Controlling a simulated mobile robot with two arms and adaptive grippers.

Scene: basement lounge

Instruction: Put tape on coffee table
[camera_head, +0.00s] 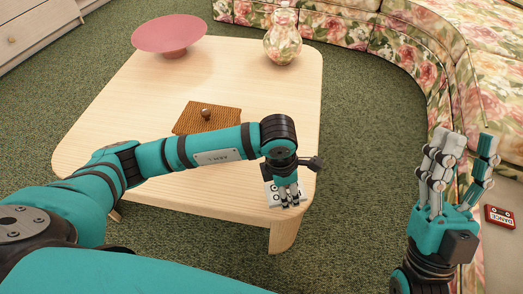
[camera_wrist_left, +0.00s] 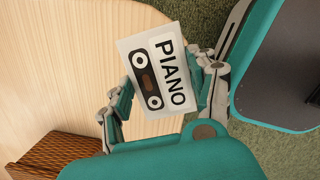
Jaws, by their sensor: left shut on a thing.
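A white tape (camera_wrist_left: 157,72) with a dark cassette picture and the word PIANO is between the fingers of my left gripper (camera_wrist_left: 172,78) in the left wrist view. In the head view the left gripper (camera_head: 286,198) points down over the near right corner of the pale wooden coffee table (camera_head: 135,105), and part of the white tape (camera_head: 271,191) shows beside its fingers. Whether the tape touches the tabletop cannot be told. My right gripper (camera_head: 460,165) is open and empty, pointing up at the right, away from the table.
A floral sofa (camera_head: 415,45) curves behind and right. A red tape (camera_head: 500,217) lies at the right edge. The table's right middle is clear.

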